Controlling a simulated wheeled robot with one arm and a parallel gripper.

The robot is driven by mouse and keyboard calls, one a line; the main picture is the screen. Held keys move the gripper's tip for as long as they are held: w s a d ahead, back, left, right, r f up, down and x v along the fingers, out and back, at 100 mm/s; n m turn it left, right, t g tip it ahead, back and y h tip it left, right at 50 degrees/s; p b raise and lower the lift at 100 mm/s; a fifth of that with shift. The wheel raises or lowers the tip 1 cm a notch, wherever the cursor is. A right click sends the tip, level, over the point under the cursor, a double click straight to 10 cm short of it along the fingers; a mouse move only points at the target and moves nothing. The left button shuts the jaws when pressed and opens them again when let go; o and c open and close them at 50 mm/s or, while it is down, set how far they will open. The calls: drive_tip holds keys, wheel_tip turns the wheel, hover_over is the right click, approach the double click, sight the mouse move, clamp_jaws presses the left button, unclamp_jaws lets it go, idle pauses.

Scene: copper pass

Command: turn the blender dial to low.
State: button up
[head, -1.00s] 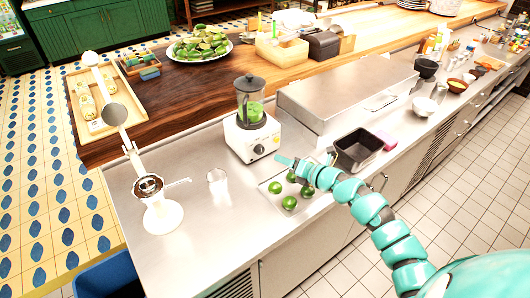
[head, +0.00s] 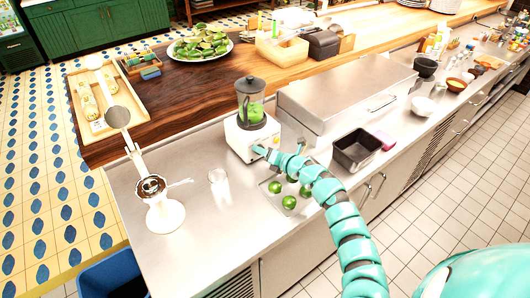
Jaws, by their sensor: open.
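The blender (head: 244,138) stands on the steel counter, with a white base, a dark lid and green contents in its jug (head: 251,110). My gripper (head: 258,150) is at the lower right front of the base, where the dial sits. The gripper tip covers the dial, so its setting is hidden. I cannot tell whether the fingers touch the dial. The gripper is open, though its fingers are very small in this view.
A tray of green limes (head: 289,201) lies under my arm. A clear glass (head: 219,182) and a white juicer (head: 165,214) stand to the left. A dark metal pan (head: 357,150) and a steel box (head: 340,90) are to the right.

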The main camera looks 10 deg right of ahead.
drive_tip(key=c, duration=1)
drive_tip(key=shift+o, duration=0.2)
